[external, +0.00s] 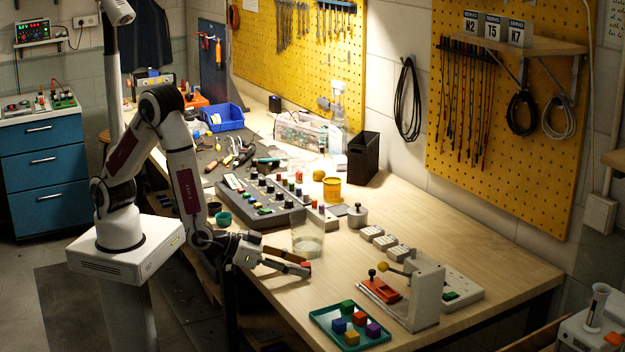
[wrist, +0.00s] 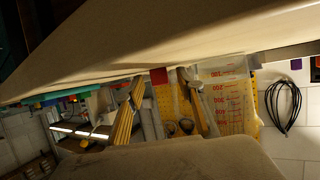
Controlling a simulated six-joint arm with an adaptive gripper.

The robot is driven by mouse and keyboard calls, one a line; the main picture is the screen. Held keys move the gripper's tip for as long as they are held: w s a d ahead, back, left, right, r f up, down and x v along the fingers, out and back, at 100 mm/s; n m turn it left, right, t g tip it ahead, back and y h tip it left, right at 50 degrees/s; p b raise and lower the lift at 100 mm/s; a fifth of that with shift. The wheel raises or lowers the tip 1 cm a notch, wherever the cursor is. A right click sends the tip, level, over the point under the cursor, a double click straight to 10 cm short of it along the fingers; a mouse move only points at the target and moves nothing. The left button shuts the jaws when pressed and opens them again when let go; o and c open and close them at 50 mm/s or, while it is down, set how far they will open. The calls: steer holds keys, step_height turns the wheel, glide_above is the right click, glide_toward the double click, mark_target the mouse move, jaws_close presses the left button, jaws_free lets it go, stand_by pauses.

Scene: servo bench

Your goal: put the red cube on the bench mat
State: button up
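A small red cube (external: 307,264) is on the wooden bench near its front edge, at the fingertips of my gripper (external: 297,267). In the tilted wrist view the red cube (wrist: 158,75) appears between the two fingertips of my gripper (wrist: 160,82), with a visible gap on each side. My gripper is open, low over the bench top. A dark grey mat (external: 204,158) lies on the far left part of the bench, partly covered by hand tools.
A clear beaker (external: 308,243) stands just behind the gripper. A teal tray (external: 323,320) with several coloured cubes is at the front. A grey button panel (external: 270,219) lies between gripper and mat. A red-and-grey fixture (external: 424,300) stands on the right.

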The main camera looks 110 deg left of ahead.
steer(key=c, duration=0.8)
steer(key=shift+c, duration=0.2)
steer(key=shift+r, duration=0.15)
steer(key=shift+r, duration=4.85)
